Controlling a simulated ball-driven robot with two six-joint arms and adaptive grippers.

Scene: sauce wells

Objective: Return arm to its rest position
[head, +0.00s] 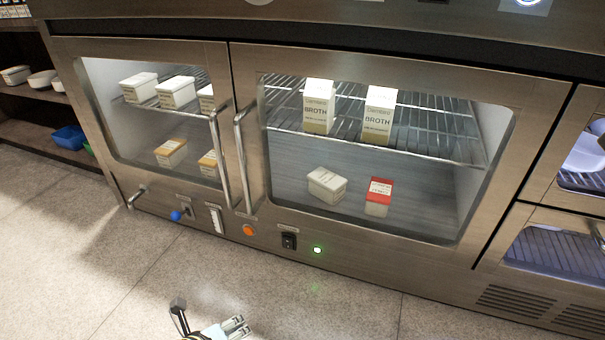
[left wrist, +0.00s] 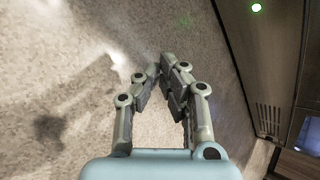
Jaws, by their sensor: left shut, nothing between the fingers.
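My left gripper (head: 236,325) shows at the bottom edge of the head view, over the speckled floor and in front of the steel cabinet (head: 370,268). In the left wrist view, the left gripper (left wrist: 165,62) has its fingertips together with nothing between them. The floor (left wrist: 60,90) lies below it, and the cabinet front runs along the right side. Most of my left arm is out of the head view. My right gripper is in neither view.
Two glass doors (head: 150,172) (head: 360,222) with upright handles are shut. Broth cartons (head: 319,105) and other boxes stand inside. Below are a blue knob (head: 176,215), an orange button (head: 248,230) and a lit green light (head: 317,250). Shelves (head: 40,132) stand at left. The floor in front is clear.

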